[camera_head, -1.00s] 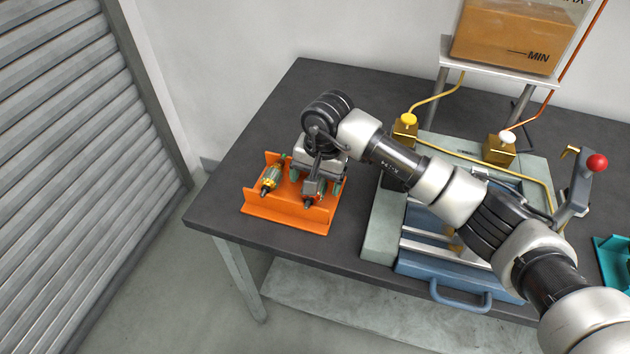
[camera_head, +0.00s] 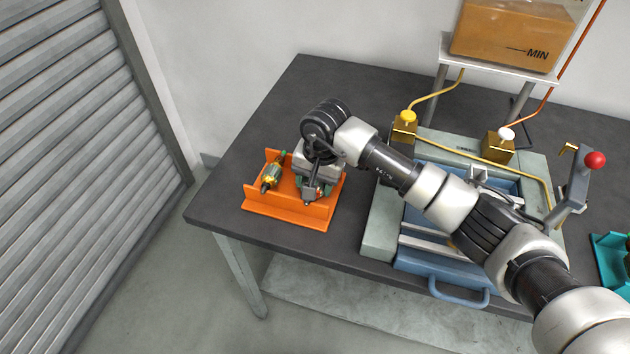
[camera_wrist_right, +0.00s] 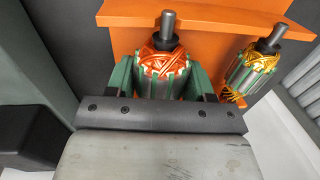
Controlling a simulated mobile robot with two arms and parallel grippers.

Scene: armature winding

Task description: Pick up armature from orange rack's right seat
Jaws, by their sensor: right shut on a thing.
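The orange rack (camera_head: 290,212) sits near the table's left front corner. My right gripper (camera_head: 313,188) is over its right side, pointing down. In the right wrist view, its green fingers (camera_wrist_right: 161,80) are shut on an armature (camera_wrist_right: 160,62) with orange-red windings, a dark collar and a grey shaft. In the head view my gripper mostly hides this armature. I cannot tell whether it is clear of its seat. A second armature (camera_head: 271,176), with yellow windings, rests in the rack's left seat; it also shows in the right wrist view (camera_wrist_right: 253,65). My left gripper is not in view.
Right of the rack stands a grey-green machine base (camera_head: 381,225) with a blue tray and handle (camera_head: 460,296). A red-knobbed lever (camera_head: 594,160) and brass blocks with hoses rise from it. A teal rack (camera_head: 608,255) is at the right edge. The table behind the orange rack is clear.

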